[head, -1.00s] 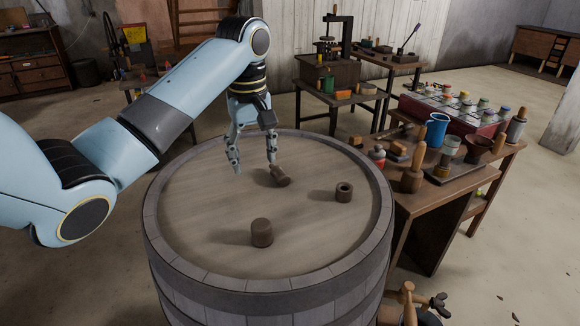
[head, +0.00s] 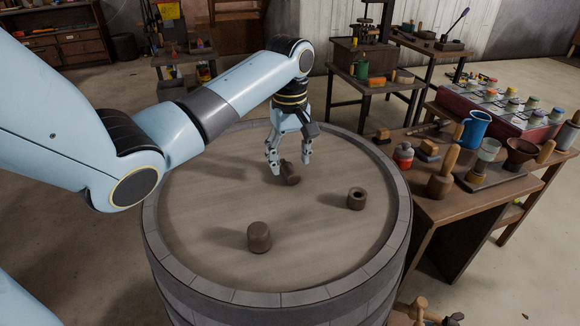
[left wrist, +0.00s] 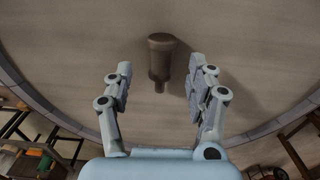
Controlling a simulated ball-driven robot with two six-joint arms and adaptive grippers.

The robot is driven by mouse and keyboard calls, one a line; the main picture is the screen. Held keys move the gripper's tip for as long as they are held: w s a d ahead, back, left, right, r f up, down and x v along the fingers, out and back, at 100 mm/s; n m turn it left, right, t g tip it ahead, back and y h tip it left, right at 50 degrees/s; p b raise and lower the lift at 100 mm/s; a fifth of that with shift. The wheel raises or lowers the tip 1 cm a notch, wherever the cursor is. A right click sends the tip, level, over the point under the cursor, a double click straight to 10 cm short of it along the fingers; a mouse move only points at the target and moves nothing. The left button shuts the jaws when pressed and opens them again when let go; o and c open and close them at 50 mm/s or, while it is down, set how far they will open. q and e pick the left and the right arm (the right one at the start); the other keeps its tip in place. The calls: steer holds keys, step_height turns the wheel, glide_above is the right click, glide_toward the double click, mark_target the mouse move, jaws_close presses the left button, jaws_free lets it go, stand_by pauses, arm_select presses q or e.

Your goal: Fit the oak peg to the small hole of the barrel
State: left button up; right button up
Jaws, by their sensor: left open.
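A brown peg (head: 291,174) with a thick body and a narrower stub lies on its side on the barrel top (head: 205,220). My left gripper (head: 290,165) is open just above it. In the left wrist view the peg (left wrist: 160,60) shows between the spread fingertips (left wrist: 160,66), with a gap on both sides and its stub towards the palm. A second brown peg-like piece (head: 259,237) stands upright nearer the front. A short brown piece with a round hole in its top (head: 356,199) stands to the right. I cannot tell a hole in the barrel top itself. My right gripper is out of view.
The barrel has a raised grey rim (head: 395,240). A wooden bench (head: 450,205) at the right holds a mallet (head: 443,175), a blue mug (head: 474,130), a red jar (head: 403,155) and other items. The left part of the barrel top is clear.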

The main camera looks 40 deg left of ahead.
mark_target(288, 170)
arm_select(q)
steer(key=shift+f, duration=1.3)
steer(key=c, duration=1.1)
steer(key=shift+r, duration=0.15)
